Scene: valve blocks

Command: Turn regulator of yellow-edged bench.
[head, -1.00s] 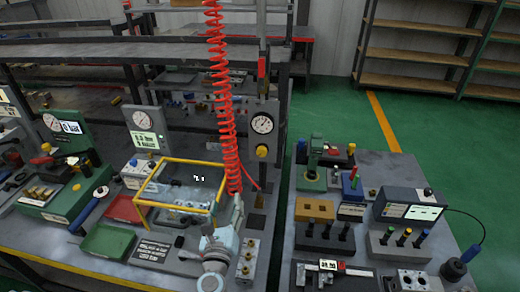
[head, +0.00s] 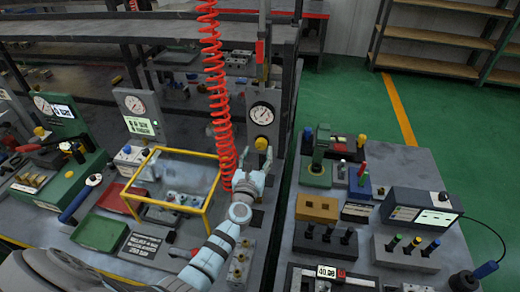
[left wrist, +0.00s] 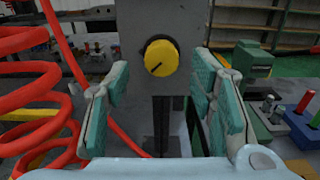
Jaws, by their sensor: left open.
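The regulator knob (head: 261,144) is yellow and sits on a grey upright panel below a round white gauge (head: 262,114). In the left wrist view the yellow knob (left wrist: 161,58) shows face-on with a dark pointer line slanting to the lower left. The yellow-edged bench (head: 60,258) stands on the left. My left gripper (head: 258,160) is open and empty, just in front of the knob. In the left wrist view its teal-padded fingers (left wrist: 161,90) stand on either side of the knob, apart from it. My right gripper is out of view.
A red coiled hose (head: 218,95) hangs close to the left of my left gripper. A yellow-framed clear box (head: 180,152) stands left of my arm. A second grey bench (head: 425,165) with instruments is on the right.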

